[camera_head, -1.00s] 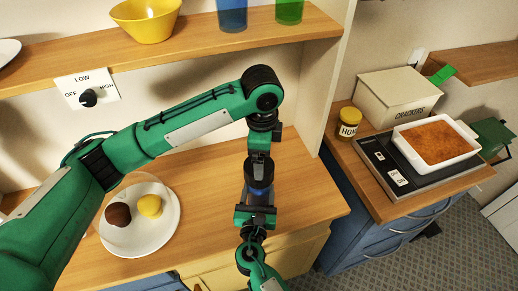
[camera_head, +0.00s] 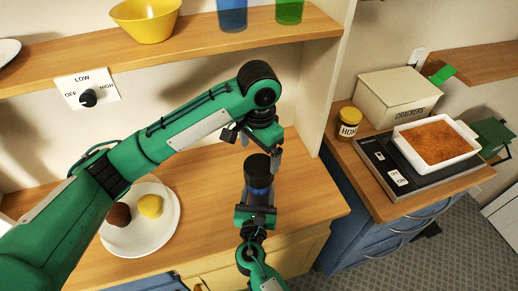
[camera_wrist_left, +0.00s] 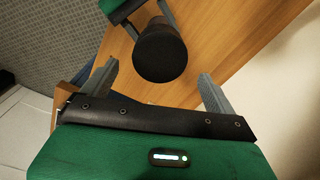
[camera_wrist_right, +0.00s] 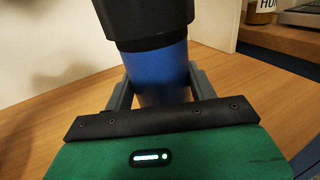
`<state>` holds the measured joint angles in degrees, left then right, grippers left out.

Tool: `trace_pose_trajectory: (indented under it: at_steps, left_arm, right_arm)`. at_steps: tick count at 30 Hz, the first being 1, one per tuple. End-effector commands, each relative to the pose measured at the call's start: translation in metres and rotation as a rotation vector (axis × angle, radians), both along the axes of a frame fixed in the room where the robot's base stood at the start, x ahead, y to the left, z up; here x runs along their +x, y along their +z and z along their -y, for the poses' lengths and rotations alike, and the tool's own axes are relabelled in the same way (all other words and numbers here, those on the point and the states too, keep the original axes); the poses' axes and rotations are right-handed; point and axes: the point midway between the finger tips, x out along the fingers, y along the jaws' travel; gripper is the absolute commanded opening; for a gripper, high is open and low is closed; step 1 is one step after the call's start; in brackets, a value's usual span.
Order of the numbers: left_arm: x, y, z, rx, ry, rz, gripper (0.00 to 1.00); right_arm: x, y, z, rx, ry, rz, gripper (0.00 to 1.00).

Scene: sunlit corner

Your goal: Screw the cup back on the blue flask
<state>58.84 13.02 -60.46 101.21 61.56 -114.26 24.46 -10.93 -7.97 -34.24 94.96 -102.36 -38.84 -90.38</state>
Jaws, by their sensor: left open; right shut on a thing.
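The blue flask (camera_head: 259,190) stands upright on the wooden counter, with a black cup (camera_head: 257,166) seated on its top. In the right wrist view the flask's blue body (camera_wrist_right: 160,78) is between my right fingers, and the black cup (camera_wrist_right: 148,22) sits above it. My right gripper (camera_head: 257,212) is shut on the flask body from the front. My left gripper (camera_head: 252,146) is open and empty, just above and behind the cup. In the left wrist view the cup's round top (camera_wrist_left: 160,54) lies beyond and between the open fingertips, apart from them.
A white plate (camera_head: 140,245) with a brown and a yellow food item is at the left. A shelf (camera_head: 200,52) with a yellow bowl (camera_head: 146,20) is above. A honey jar (camera_head: 348,122), a crackers box (camera_head: 392,98) and a baking dish (camera_head: 436,140) stand at the right.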

Motion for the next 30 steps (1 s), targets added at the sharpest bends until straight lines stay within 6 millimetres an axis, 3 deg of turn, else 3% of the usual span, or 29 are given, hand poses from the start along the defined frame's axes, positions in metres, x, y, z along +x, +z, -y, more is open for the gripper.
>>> trace_pose_trajectory:
  at_steps: [5, 18, 30]
  left_arm:
    - [0.0, -0.008, 0.0, 0.002, 0.0, -0.001, 0.91]
    - [0.0, -0.07, 0.0, 0.0, 0.0, -0.001, 0.91]
    - [0.0, -0.08, 0.0, 0.0, -0.002, 0.0, 0.91]
  right_arm:
    - [0.0, 0.0, 0.001, -0.001, -0.001, 0.0, 0.0]
    - [0.0, 0.0, 0.0, -0.001, -0.001, 0.0, 0.0]
    - [0.0, 0.0, 0.0, -0.001, -0.001, 0.0, 0.0]
